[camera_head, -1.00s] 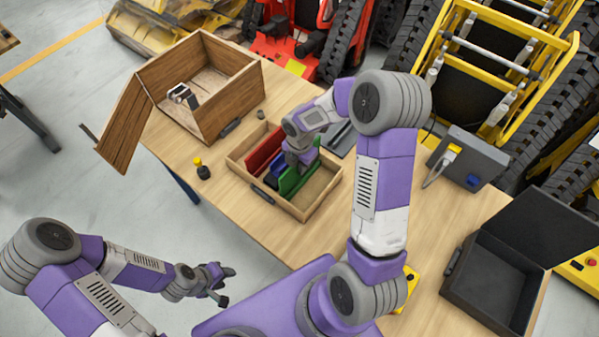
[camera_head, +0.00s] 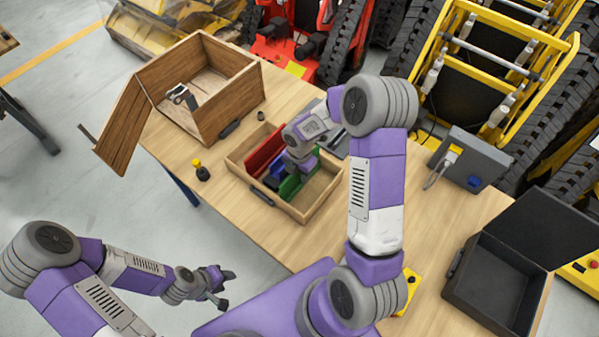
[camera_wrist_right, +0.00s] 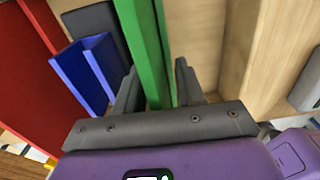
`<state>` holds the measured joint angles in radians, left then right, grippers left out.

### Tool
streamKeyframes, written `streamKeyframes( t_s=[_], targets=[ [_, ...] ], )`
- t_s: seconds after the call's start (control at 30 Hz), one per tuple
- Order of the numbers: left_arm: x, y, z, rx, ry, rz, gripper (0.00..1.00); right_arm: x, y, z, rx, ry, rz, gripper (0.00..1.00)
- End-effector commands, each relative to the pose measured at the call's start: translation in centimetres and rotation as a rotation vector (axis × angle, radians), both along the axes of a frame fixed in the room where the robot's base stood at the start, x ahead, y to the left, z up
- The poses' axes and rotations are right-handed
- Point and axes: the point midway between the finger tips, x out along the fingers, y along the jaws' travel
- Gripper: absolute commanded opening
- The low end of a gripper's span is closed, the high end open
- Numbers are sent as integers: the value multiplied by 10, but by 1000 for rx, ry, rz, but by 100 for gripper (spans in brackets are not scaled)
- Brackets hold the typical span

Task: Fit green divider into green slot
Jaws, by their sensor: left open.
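The green divider (camera_head: 289,187) stands on edge in the wooden tray, right of the blue piece (camera_head: 271,183) and the red divider (camera_head: 264,150). My right gripper (camera_head: 297,166) reaches down into the tray at it. I cannot make out the green slot; the divider and gripper cover that area. My left gripper (camera_head: 225,287) is open and empty, off the table's front edge at lower left.
The tray's wooden rim (camera_head: 315,207) surrounds the parts, with bare floor at its right end. An open wooden box (camera_head: 225,100) stands behind left. A black open case (camera_head: 493,283) and a grey control box (camera_head: 468,160) are on the right. A small yellow-topped black object (camera_head: 202,172) stands left.

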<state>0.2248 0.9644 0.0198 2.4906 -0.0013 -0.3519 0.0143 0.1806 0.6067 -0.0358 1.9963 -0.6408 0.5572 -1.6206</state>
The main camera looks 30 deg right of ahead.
Motion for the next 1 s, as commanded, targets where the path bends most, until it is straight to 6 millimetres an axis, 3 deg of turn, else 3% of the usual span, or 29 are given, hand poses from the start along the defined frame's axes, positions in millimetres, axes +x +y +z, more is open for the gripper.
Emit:
streamKeyframes(
  t_s=[0.27, 0.7, 1.0],
  targets=[
    [0, 0, 5, 0, 0, 0, 43, 1, 0, 12, 0, -2, -1, 38],
    [0, 0, 24, 0, 0, 0, 43, 1, 0, 101, 0, -4, -1, 38],
    [0, 0, 27, 0, 0, 0, 43, 0, 0, 124, 0, 0, 0, 38]
  ],
)
